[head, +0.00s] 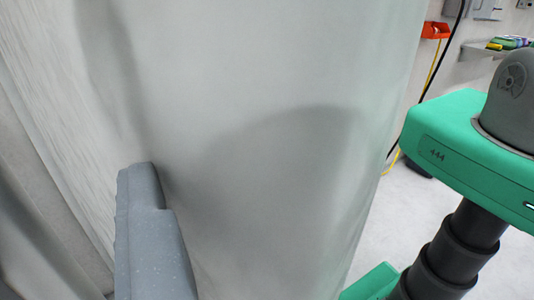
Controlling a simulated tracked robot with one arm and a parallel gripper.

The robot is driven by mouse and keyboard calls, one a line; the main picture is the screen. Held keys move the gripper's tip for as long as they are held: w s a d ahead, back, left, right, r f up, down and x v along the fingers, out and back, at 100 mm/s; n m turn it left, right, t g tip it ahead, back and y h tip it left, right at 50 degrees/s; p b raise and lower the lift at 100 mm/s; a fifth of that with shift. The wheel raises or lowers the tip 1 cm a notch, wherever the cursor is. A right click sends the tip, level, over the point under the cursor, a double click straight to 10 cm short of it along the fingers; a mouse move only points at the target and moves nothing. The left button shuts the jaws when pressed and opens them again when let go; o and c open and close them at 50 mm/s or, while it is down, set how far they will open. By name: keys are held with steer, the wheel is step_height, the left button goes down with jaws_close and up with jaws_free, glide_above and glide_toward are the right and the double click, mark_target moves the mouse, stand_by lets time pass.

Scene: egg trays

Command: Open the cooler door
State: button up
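A large pale grey-white surface (260,70) fills most of the head view, very close, with soft folds and dark shadows on it. I cannot tell whether it is the cooler door. No handle or door seam can be made out. A grey speckled part, which looks like one side of my gripper (150,235), juts up at the lower left in front of this surface. I cannot see a second finger, nor whether the tip touches the surface. Nothing held can be seen.
Wrinkled whitish sheeting (45,110) runs down the left edge. At the far upper right, an orange-red holder (435,30) hangs on the wall beside a shelf (480,50) with colourful items. A dark cable and a yellow one hang there. Pale floor (405,215) shows at right.

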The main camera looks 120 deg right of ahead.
mark_target(190, 192)
steer(key=shift+s+r+p, duration=0.15)
steer(key=shift+s+p, duration=0.55)
steer(key=shift+p, duration=0.1)
steer(key=shift+s+r+p, duration=0.15)
steer(key=shift+s+p, duration=0.55)
steer(key=shift+p, duration=0.1)
steer(key=shift+s+f+p, duration=0.1)
steer(key=shift+s+p, duration=0.45)
steer(key=shift+s, duration=0.05)
